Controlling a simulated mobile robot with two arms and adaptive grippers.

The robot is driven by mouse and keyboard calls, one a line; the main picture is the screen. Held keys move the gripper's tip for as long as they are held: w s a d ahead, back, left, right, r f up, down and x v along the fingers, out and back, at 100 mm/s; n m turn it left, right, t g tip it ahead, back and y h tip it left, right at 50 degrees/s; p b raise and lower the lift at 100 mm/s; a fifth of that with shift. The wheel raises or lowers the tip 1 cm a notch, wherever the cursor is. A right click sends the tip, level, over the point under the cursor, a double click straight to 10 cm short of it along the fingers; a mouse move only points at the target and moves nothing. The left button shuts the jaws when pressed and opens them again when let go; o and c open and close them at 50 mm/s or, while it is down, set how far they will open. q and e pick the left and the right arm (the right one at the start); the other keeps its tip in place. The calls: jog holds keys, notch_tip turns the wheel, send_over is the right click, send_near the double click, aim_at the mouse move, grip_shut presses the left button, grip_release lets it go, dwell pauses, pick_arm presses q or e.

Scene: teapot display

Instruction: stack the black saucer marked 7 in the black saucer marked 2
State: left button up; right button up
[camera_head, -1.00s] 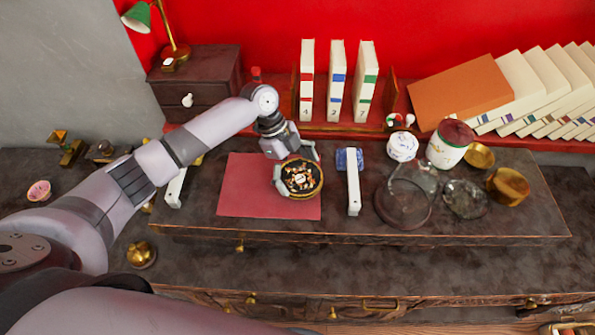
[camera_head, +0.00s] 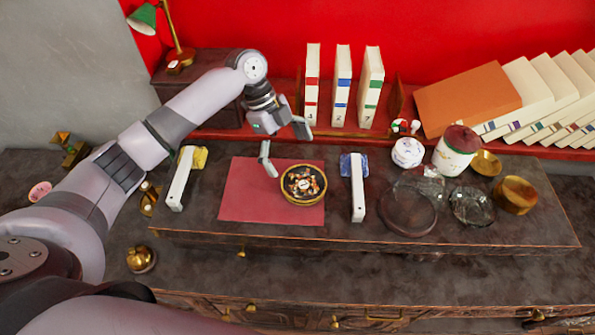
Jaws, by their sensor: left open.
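A round black saucer (camera_head: 303,184) with a gold rim and a patterned inside lies on the red mat (camera_head: 245,192), near its right edge. I cannot read a number on it, and I cannot tell whether it is one saucer or one nested in another. No separate second black saucer shows. My left gripper (camera_head: 284,145) is open and empty, behind and to the left of the saucer, apart from it. One finger hangs over the mat near the saucer's left side. My right gripper is out of view.
Upright books (camera_head: 341,87) stand behind. The mat's left part is clear.

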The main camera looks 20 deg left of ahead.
pick_arm(q)
jog(key=shift+v, duration=2.05)
